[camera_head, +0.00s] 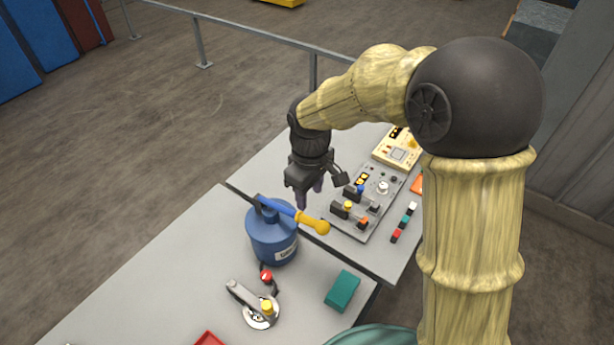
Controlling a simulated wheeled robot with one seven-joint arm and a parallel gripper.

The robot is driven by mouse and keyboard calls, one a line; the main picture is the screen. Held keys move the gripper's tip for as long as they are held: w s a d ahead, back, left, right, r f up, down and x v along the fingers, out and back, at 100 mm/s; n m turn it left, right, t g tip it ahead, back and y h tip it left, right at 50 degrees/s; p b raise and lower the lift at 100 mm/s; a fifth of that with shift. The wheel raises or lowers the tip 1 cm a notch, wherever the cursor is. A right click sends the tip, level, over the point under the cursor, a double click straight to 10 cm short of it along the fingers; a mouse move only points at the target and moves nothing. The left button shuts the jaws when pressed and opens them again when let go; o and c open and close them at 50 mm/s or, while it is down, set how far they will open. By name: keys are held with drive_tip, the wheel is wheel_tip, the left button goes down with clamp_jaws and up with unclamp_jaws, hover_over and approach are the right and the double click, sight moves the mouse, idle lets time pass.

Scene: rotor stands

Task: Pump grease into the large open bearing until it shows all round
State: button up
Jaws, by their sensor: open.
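A blue grease canister (272,238) with a white label stands upright on the near grey table. In front of the canister a round pale metal part (262,320) carries a grey arm and a yellow knob. I cannot tell whether it is the large open bearing. No grease is visible on it.
A control panel (350,228) with coloured knobs and a cream meter box (397,150) are on the far table. A teal block (342,291) and part of a red tray (209,339) lie on the near table. A grey rail (250,36) runs behind. The near table's left side is clear.

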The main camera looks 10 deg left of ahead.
sight(308, 218)
drive_tip(key=shift+a+r, duration=0.1)
drive_tip(key=shift+a, duration=0.1)
drive_tip(key=shift+w, duration=0.1)
drive_tip(key=shift+s+a+f+b, duration=0.1)
drive_tip(key=shift+s+f+b, duration=0.1)
drive_tip(key=shift+f+b, duration=0.55)
wheel_tip(308, 218, down, 10)
drive_tip(key=b, duration=0.7)
drive_tip(key=shift+w+r, duration=0.1)
drive_tip(key=shift+r, duration=0.1)
drive_tip(key=shift+c, duration=0.4)
